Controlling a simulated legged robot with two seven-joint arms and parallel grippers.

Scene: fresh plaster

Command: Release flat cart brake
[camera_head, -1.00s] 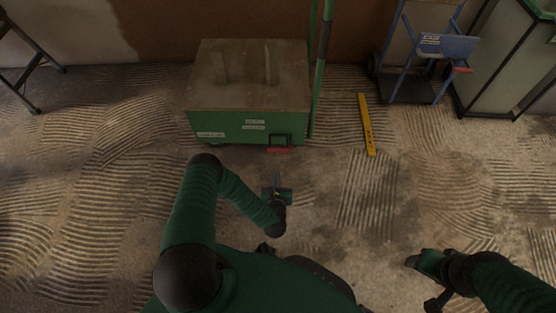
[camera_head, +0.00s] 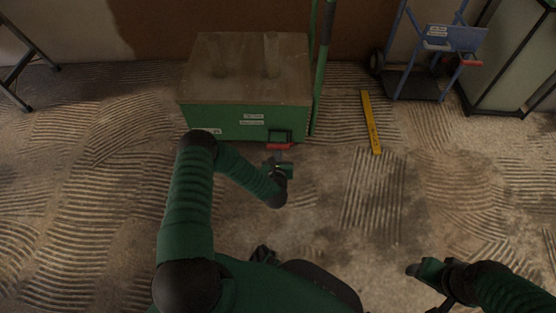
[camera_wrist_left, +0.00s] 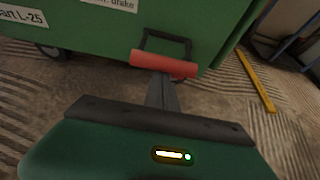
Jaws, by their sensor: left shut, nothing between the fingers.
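The green flat cart (camera_head: 232,122) with a brown deck stands at the back, left of centre. Its red brake pedal (camera_head: 280,147) sits low at the right end of the front side, below a black bracket (camera_head: 281,136). In the left wrist view the red brake pedal (camera_wrist_left: 163,64) lies just beyond my left gripper (camera_wrist_left: 162,78). That gripper also shows in the head view (camera_head: 279,157), shut and empty, right in front of the pedal; I cannot tell whether it touches. My right gripper (camera_head: 413,270) is at the lower right, far from the cart; its jaw state is unclear.
A yellow level (camera_head: 371,122) lies on the ridged floor right of the cart. A blue hand truck (camera_head: 440,50) stands at the back right beside a framed panel (camera_head: 510,60). Dark trestle legs (camera_head: 20,70) stand at the far left. The floor between is clear.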

